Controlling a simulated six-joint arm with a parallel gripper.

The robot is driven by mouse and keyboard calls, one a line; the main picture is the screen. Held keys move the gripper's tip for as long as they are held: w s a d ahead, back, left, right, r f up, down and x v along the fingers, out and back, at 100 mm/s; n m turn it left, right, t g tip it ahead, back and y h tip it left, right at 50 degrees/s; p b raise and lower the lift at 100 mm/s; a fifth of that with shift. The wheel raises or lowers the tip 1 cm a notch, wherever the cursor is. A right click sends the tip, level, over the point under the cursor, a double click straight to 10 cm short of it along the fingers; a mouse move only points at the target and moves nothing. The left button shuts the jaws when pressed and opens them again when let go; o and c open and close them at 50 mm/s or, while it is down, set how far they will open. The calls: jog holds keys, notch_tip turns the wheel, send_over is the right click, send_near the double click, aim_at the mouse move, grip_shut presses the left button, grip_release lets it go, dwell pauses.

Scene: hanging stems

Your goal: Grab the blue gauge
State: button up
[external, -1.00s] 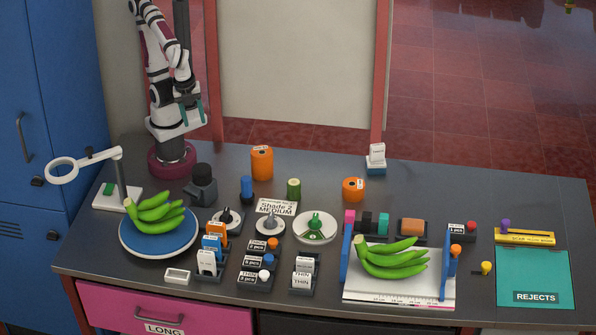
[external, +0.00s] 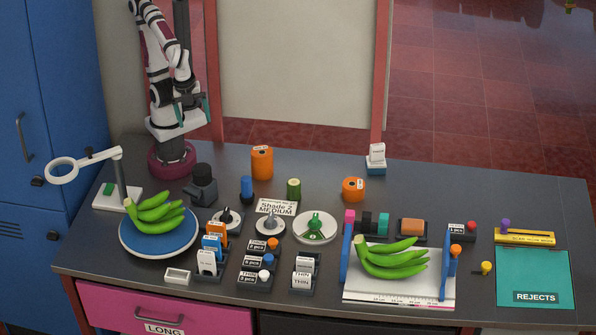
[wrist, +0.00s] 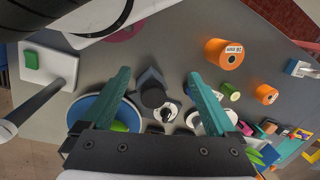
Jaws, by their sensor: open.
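A blue labelled block (external: 212,242) stands in a dark rack on the bench, between an orange block (external: 217,231) behind and a white one (external: 206,262) in front; it looks like the blue gauge, but its label is too small to read. A plain blue cylinder (external: 246,188) stands farther back, near the dark grey device. My gripper (external: 192,108) is at the back left, high above the bench and well away from both. In the wrist view my gripper (wrist: 158,76) has its teal fingers wide apart with nothing held. I cannot make out the blue block there.
A dark grey device (external: 202,186) stands below my gripper. A magnifier stand (external: 118,185), a blue plate (external: 132,245) with bananas, orange cylinders (external: 262,163) and several small racks crowd the bench. A teal rejects mat (external: 535,272) is at the right. The back right is mostly clear.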

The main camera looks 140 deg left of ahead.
jog(key=w+d+r+m, duration=0.1)
jog(key=w+d+r, duration=0.1)
jog(key=w, duration=0.5)
jog(key=w+d+r, duration=0.2)
jog(key=w+r, duration=0.1)
jog(key=w, duration=0.4)
jog(key=m+h, duration=0.2)
send_over(209, 239)
notch_tip(209, 239, down, 5)
notch_tip(209, 239, down, 16)
jog(key=c, duration=1.5)
jog(key=shift+o, duration=0.2)
